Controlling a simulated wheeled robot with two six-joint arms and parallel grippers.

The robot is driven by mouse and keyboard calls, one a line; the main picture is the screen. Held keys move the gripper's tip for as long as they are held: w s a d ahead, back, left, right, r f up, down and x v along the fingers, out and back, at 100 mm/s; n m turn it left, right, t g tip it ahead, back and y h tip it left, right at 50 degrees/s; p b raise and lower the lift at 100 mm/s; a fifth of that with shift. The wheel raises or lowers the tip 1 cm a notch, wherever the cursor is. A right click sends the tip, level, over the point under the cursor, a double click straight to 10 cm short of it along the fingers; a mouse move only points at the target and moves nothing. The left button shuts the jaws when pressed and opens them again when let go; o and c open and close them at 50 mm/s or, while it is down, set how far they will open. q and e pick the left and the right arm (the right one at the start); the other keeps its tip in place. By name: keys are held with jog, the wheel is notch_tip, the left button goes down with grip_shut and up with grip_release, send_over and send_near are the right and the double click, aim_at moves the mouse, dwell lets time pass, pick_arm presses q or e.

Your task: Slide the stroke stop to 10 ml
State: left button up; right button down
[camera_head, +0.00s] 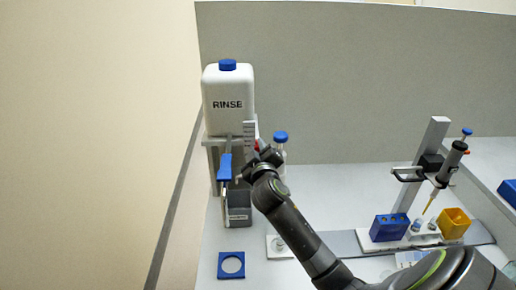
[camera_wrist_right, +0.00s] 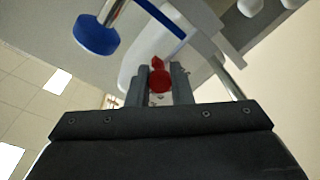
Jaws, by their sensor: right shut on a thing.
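The red stroke stop (camera_head: 257,145) shows beside the white scale plate (camera_head: 249,132) on the dispenser under the rinse bottle (camera_head: 228,92). The scale marks are too small to read, so I cannot tell which volume the stop is at. My right gripper (camera_head: 258,154) reaches it from the right and partly covers it. In the right wrist view the red stop (camera_wrist_right: 160,80) sits between the two dark fingers of my right gripper (camera_wrist_right: 161,84), which are shut on it. The dispenser's blue handle (camera_head: 224,168) is just left of the gripper. My left gripper is not in view.
A blue-capped bottle (camera_head: 281,143) stands close behind my right gripper. A grey box (camera_head: 239,210) is below the dispenser, with a blue square ring (camera_head: 231,265) in front. At right are a pipette stand (camera_head: 431,150), a blue rack (camera_head: 389,228) and a yellow container (camera_head: 455,222).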

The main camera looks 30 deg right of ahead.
jog(key=c, duration=1.3)
grip_release()
jog(key=shift+s+a+f, duration=0.1)
jog(key=shift+s+a, duration=0.2)
jog(key=shift+s, duration=0.3)
jog(key=b+v, duration=0.3)
jog(key=v, duration=1.3)
jog(key=shift+a, duration=0.1)
jog(key=shift+s, duration=0.1)
